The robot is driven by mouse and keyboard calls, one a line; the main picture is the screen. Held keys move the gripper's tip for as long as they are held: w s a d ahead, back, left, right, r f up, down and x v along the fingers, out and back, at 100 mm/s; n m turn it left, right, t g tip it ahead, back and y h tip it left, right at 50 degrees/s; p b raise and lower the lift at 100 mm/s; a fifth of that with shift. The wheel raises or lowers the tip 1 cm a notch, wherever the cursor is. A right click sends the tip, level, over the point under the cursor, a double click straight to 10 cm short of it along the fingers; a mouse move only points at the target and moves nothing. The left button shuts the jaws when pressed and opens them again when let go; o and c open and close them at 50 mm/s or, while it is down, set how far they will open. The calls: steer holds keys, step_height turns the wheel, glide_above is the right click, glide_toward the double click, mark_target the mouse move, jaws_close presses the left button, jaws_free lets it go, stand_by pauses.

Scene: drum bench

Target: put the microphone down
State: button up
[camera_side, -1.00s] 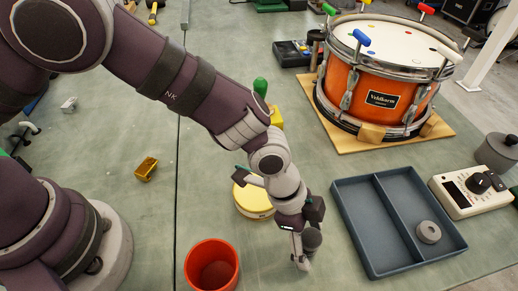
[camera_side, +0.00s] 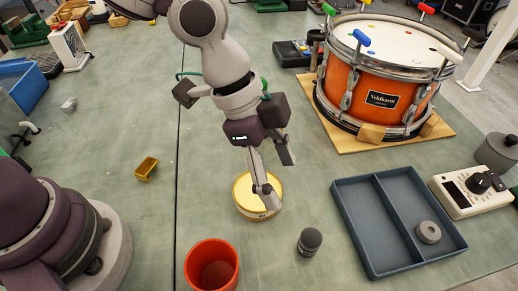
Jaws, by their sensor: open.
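The microphone (camera_side: 310,241), with a dark rounded head and a grey body, stands on the bench, seemingly upright. It is between the orange-red cup and the grey tray and touches neither. My gripper (camera_side: 277,184) is open and empty, up and to the left of the microphone and clear of it. Its fingers point down and overlap the round yellow-topped tin (camera_side: 243,196) in the picture. I cannot tell how high they are above the tin.
The orange-red cup (camera_side: 212,251) stands at the front. The two-part grey tray (camera_side: 376,264) holds a grey ring (camera_side: 428,231). A cream meter box (camera_side: 470,191) is at right. The orange drum (camera_side: 378,95) sits on a wooden board behind. A small yellow bin (camera_side: 147,168) lies left; bench around it is clear.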

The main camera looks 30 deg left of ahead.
steer(key=s+a+r+n+t+y, duration=0.1)
steer(key=a+r+n, duration=0.1)
steer(key=a+n, duration=0.3)
steer(key=s+a+r+n+t+y, duration=0.1)
steer(key=s+a+r+n+t, duration=0.1)
steer(key=a+n, duration=0.3)
steer(key=s+a+r+n+t+y, duration=0.1)
steer(key=a+r+n, duration=0.3)
steer(key=a, duration=0.8)
steer(key=shift+s+n+y, duration=0.4)
steer(key=shift+s+y, duration=0.2)
steer(key=shift+s, duration=0.15)
